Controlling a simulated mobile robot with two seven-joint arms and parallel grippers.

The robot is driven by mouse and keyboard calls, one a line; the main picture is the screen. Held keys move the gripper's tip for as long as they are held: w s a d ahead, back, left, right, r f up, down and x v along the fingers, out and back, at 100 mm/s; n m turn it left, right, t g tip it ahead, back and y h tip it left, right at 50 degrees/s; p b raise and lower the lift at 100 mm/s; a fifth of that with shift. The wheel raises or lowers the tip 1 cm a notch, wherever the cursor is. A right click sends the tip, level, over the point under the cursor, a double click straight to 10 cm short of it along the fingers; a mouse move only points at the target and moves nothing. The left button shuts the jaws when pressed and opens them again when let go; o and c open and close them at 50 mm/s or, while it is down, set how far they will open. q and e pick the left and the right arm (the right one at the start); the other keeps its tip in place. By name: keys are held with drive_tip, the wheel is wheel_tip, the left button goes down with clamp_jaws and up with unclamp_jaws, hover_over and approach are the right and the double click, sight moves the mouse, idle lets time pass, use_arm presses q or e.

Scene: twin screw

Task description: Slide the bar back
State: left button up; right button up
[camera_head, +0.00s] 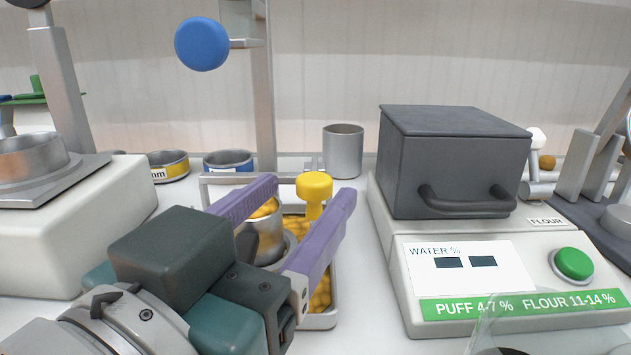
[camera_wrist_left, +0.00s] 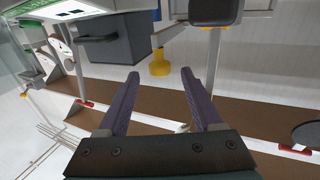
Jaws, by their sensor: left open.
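A yellow knob (camera_head: 314,187) stands up over the tray at the middle of the head view. A thin grey rail (camera_head: 228,178) runs beside and behind it. In the left wrist view the knob (camera_wrist_left: 160,64) sits at the end of a short grey bar (camera_wrist_left: 170,33). My left gripper (camera_head: 308,190) has its purple fingers open, one on each side of the knob in the head view. The wrist view shows the knob in line with the gap, around the fingertips (camera_wrist_left: 160,75). No contact with the knob shows. My right gripper is not in view.
A metal tray (camera_head: 320,321) with yellow pellets and a steel cup (camera_head: 262,235) lie beneath the left gripper. At right stands a grey box (camera_head: 450,160) with a handle on a white console with a green button (camera_head: 573,264). A steel cylinder (camera_head: 343,151) stands behind.

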sight(308, 190)
use_arm(q)
drive_tip(key=shift+x, duration=2)
clamp_jaws()
